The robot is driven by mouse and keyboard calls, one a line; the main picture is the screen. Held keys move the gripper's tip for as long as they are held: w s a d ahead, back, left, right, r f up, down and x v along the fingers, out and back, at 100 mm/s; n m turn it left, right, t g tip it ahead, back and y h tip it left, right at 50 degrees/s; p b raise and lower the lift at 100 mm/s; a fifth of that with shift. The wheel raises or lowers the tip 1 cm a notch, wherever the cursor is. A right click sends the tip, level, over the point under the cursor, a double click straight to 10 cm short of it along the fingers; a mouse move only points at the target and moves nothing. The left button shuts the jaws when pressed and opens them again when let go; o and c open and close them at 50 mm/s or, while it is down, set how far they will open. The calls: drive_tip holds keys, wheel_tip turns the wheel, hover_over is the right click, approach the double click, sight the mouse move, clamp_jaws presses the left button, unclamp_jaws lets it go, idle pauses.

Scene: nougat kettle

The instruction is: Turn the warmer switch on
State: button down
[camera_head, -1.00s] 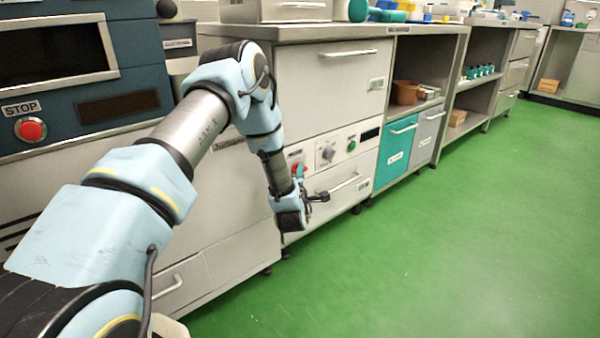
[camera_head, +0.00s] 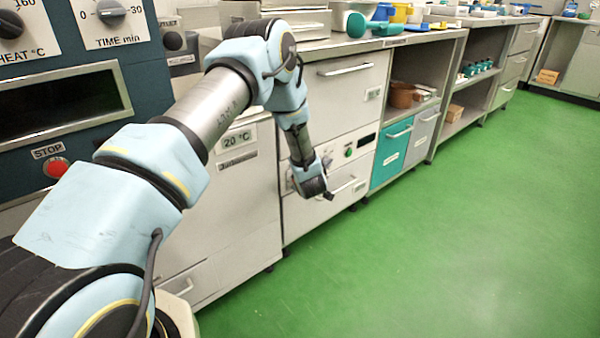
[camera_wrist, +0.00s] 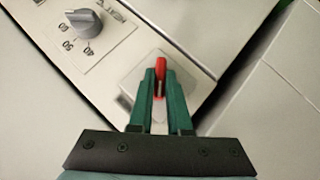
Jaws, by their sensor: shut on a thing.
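The warmer's control panel is on the front of the cabinet. A red switch (camera_wrist: 160,66) on a pale square plate (camera_wrist: 130,72) is the warmer switch. My gripper (camera_wrist: 160,84) has its green fingers shut around the red switch, one on each side, and they hide part of it. I cannot tell which way the switch is set.
A grey heat dial (camera_wrist: 84,22) sits beside the switch plate. A green button (camera_head: 348,153) and a dark display (camera_head: 367,139) are further right on the panel. A drawer handle (camera_head: 342,187) is just below. The green floor (camera_head: 430,240) in front is clear.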

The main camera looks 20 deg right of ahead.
drive_tip(key=shift+w+d+r+m+g+y+p, duration=0.1)
drive_tip(key=shift+m+g+y+p, duration=0.35)
drive_tip(key=shift+y+p, duration=0.5)
drive_tip(key=shift+d+m+g+y+p, duration=0.15)
drive_tip(key=shift+m+g+y+p, duration=0.15)
drive_tip(key=shift+m+y+p, duration=0.45)
drive_tip(key=shift+w+d+r+m+g+y+p, duration=0.1)
drive_tip(key=shift+m+g+y+p, duration=0.3)
drive_tip(key=shift+y+p, duration=0.7)
drive_tip(key=c, duration=0.9)
unclamp_jaws()
drive_tip(key=shift+o, duration=0.2)
drive_tip(key=shift+f, duration=0.1)
drive_tip(key=shift+s, duration=0.1)
drive_tip(key=v, duration=1)
drive_tip(key=shift+s+r+p, duration=0.25)
drive_tip(key=shift+r+p, duration=0.05)
drive_tip(key=shift+p, duration=0.1)
